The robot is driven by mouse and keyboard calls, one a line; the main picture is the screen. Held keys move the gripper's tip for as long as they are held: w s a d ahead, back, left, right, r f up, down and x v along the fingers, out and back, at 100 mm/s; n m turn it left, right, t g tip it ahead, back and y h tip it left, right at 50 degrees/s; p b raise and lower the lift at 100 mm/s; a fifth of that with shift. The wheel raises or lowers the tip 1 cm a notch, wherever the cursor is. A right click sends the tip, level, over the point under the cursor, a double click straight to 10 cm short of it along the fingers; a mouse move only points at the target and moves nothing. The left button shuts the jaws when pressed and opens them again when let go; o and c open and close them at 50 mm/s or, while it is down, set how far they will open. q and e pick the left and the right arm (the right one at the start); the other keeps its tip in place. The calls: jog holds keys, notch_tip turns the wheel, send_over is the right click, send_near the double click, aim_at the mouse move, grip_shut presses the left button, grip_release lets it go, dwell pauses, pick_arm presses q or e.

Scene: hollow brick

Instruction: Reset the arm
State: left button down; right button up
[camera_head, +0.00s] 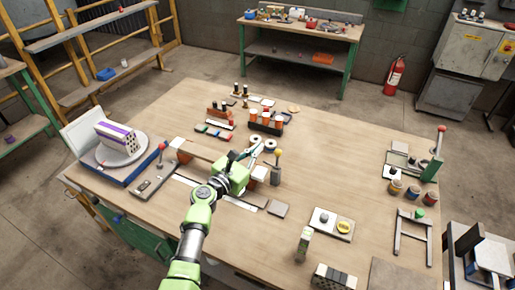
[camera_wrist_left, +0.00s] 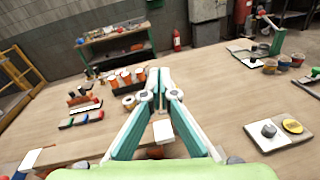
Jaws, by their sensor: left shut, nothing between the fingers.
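My left arm (camera_head: 197,219) is green and silver and reaches in from the bottom of the head view over the wooden workbench (camera_head: 330,150). My left gripper (camera_head: 256,147) is in the middle of the bench, pointing toward its far side. In the left wrist view its two fingers (camera_wrist_left: 160,76) come together at the tips, with nothing between them. A white block (camera_wrist_left: 163,131) shows between the finger bases, below them. My right gripper is in neither view.
A striped block (camera_head: 115,140) sits on a round plate in a blue-edged tray at left. A rack of orange-topped jars (camera_head: 266,121) stands beyond the gripper. A yellow-knobbed post (camera_head: 277,166) is close on its right. The bench's right middle is clear.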

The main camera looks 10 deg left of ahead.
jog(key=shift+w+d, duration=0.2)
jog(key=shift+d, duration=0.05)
